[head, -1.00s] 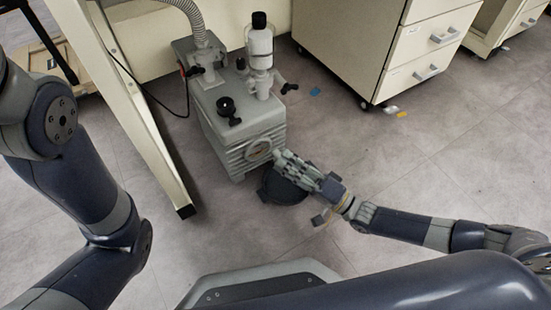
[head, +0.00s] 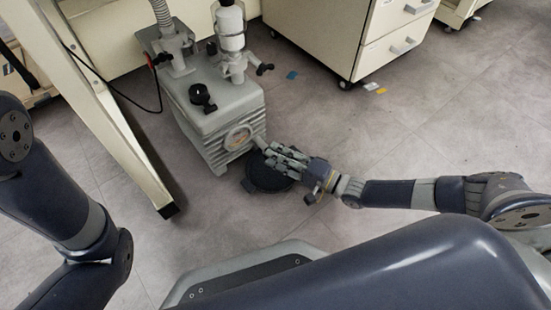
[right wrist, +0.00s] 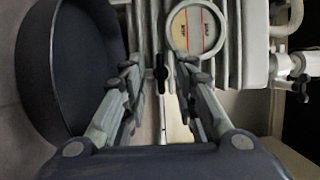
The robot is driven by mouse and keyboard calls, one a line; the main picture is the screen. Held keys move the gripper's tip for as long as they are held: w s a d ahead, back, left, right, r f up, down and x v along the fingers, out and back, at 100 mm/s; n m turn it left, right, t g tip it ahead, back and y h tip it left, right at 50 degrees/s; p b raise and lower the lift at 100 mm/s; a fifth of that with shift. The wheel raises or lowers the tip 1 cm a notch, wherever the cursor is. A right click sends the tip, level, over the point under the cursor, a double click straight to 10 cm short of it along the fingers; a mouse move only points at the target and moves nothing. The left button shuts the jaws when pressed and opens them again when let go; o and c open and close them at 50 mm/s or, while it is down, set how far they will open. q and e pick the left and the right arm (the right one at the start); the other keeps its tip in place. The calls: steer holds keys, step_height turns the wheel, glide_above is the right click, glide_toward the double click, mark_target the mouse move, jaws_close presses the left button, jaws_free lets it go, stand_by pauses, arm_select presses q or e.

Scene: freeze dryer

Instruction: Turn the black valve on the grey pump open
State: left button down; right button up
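The grey pump (head: 222,119) stands on the floor with a round sight glass (head: 238,137) on its front; the glass also shows in the right wrist view (right wrist: 194,30). A small black valve handle (right wrist: 160,74) shows below the glass, against the ribbed front. My right gripper (head: 272,153) is close to the pump's lower front. In the right wrist view its fingers (right wrist: 158,84) are open, one on each side of the black handle, with no clear contact. Another black valve (head: 264,69) is on the fitting on top of the pump. My left gripper is out of view.
A black round pan (head: 266,174) lies on the floor beside the pump, under my right gripper; it fills the left of the wrist view (right wrist: 78,70). A cream table leg (head: 115,125) stands left of the pump. A drawer cabinet (head: 340,40) stands behind right.

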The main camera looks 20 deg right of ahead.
steer(key=shift+w+a, duration=0.2)
jaws_close()
